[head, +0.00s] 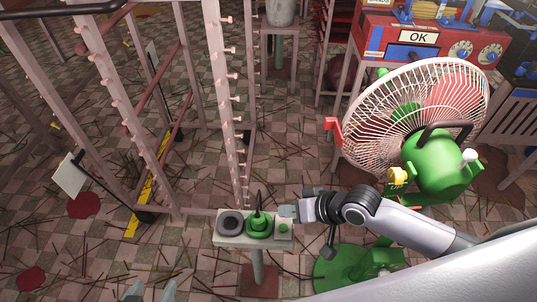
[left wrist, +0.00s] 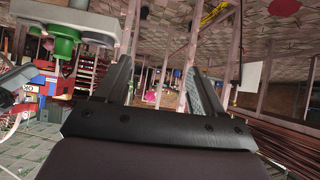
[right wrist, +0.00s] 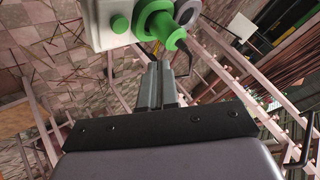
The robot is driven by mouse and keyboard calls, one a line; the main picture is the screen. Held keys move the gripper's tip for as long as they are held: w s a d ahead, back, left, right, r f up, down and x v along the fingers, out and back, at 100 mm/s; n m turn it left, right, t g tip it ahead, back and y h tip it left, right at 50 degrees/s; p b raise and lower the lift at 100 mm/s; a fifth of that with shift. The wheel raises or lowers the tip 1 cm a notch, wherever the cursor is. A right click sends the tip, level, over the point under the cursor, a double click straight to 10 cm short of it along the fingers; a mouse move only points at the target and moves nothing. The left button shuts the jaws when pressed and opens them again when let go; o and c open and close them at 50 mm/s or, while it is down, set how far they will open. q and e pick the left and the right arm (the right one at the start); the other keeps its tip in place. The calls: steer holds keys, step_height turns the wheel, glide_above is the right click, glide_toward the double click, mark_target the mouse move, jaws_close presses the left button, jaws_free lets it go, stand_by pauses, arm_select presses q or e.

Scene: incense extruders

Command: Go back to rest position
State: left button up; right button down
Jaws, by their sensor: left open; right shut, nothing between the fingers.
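My right gripper (head: 290,211) is at the right end of a small pale control box on a post (head: 258,239). Its fingers are shut with nothing between them, as the right wrist view (right wrist: 166,80) also shows. The box carries a green lever base (head: 259,228), a small green button (head: 283,228) and a dark round ring (head: 231,225). I cannot tell whether the fingertips touch the box. My left gripper (head: 148,291) shows only its tips at the bottom edge of the head view. In the left wrist view (left wrist: 165,85) its fingers are spread and empty.
A green fan with a white cage (head: 415,115) stands right of the box, close to my right arm. Pale pegged racks (head: 225,90) rise behind and left. A red machine marked OK (head: 425,42) is at the back right. Thin sticks litter the tiled floor (head: 60,235).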

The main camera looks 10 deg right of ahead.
steer(key=shift+s+a+r+p, duration=0.2)
steer(key=shift+s+a+p, duration=0.05)
steer(key=shift+p, duration=0.05)
arm_select(q)
step_height(320, 180, up, 7)
steer(key=a+p, duration=0.1)
steer(key=p, duration=0.7)
steer(key=shift+s, duration=0.25)
arm_select(e)
steer(key=s+d+r+t+h, duration=0.1)
steer(key=s+d+t+h, duration=0.1)
steer(key=s+d, duration=0.2)
steer(key=s+d+r+n+t+h, duration=0.1)
steer(key=s+d+r+t+h, duration=0.1)
steer(key=s, duration=0.5)
steer(key=shift+d+r+t+h, duration=0.3)
steer(key=shift+d+h, duration=0.1)
steer(key=shift+d, duration=0.45)
steer(key=shift+s, duration=0.1)
arm_select(q)
steer(key=c, duration=0.5)
steer(key=shift+d, duration=0.15)
arm_select(e)
steer(key=shift+s+d, duration=0.1)
